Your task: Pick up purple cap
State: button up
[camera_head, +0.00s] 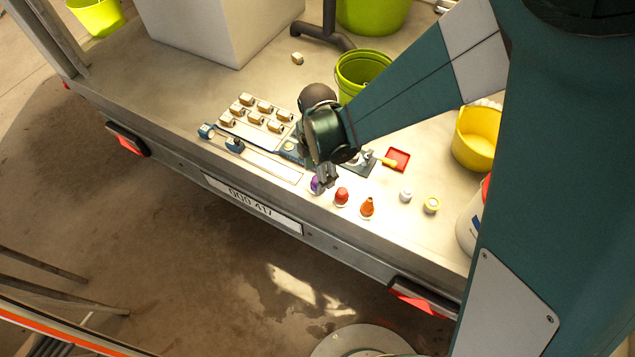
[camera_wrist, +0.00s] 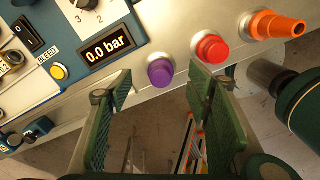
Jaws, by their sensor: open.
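The purple cap (camera_wrist: 160,73) stands on the pale panel in the wrist view, just beyond the gap between my fingers. In the head view the purple cap (camera_head: 315,185) is partly hidden by my gripper (camera_head: 326,178). My gripper, also in the wrist view (camera_wrist: 158,92), is open, with its two green pads apart and nothing between them. The purple cap is not held.
A red cap (camera_head: 341,196) and an orange nozzle (camera_head: 367,207) stand right of the purple cap. A 0.0 bar display (camera_wrist: 108,48) and yellow button (camera_wrist: 58,72) lie left. A red tray (camera_head: 397,159) and yellow bucket (camera_head: 477,137) are further right. The trailer's front edge is close.

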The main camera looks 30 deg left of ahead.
jog(key=shift+s+f+b, duration=0.1)
jog(key=shift+f+b, duration=0.65)
jog(key=shift+f, duration=1.65)
jog(key=shift+c, duration=0.2)
jog(key=c, duration=1)
